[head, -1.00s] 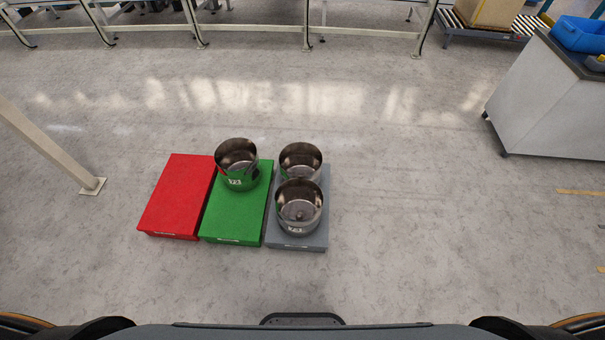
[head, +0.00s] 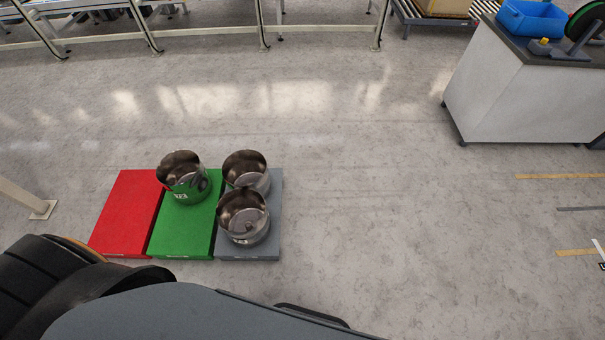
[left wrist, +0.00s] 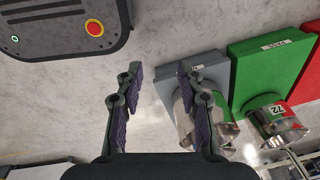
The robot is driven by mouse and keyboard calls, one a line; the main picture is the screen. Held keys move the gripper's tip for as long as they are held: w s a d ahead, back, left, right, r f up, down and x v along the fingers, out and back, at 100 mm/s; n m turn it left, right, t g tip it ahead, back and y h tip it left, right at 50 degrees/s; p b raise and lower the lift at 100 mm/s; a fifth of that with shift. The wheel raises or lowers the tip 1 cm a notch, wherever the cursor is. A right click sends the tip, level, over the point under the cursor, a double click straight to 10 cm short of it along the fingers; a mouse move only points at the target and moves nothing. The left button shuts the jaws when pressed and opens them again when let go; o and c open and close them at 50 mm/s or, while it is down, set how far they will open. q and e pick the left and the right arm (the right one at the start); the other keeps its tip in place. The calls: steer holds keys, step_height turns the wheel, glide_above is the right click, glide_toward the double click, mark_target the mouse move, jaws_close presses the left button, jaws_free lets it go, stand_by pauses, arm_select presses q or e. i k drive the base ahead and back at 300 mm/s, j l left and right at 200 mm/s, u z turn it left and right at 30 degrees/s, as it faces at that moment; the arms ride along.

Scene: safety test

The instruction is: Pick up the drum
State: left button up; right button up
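Three open metal drums stand upright on low platforms in the head view. One drum (head: 182,178) is on the green platform (head: 180,240). The other two, a rear drum (head: 246,170) and a front drum (head: 243,217), are close together on the grey platform (head: 262,252). My left gripper (left wrist: 159,68) is open and empty in the left wrist view, its two fingers apart. Its right finger overlaps the grey platform (left wrist: 200,62) and a drum (left wrist: 184,122) in the picture. The drum on green (left wrist: 277,124) shows farther right. My right gripper is in neither view.
An empty red platform (head: 125,215) adjoins the green one. A post (head: 35,205) is at the left, and a railing runs along the back. The floor right of the platforms is clear.

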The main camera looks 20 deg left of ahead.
mark_target(246, 169)
steer(key=i+l+z, duration=0.15)
steer(key=i+l, duration=0.9)
steer(key=i+u, duration=1)
steer(key=i+l+u, duration=0.3)
steer(key=u, duration=0.2)
steer(key=i+l+u, duration=0.7)
steer(key=u, duration=0.2)
steer(key=i+l+u, duration=0.25)
steer(key=u, duration=0.15)
steer(key=i+l+u, duration=0.15)
steer(key=l+u, duration=0.25)
steer(key=i+l+u, duration=0.1)
steer(key=l+u, duration=0.25)
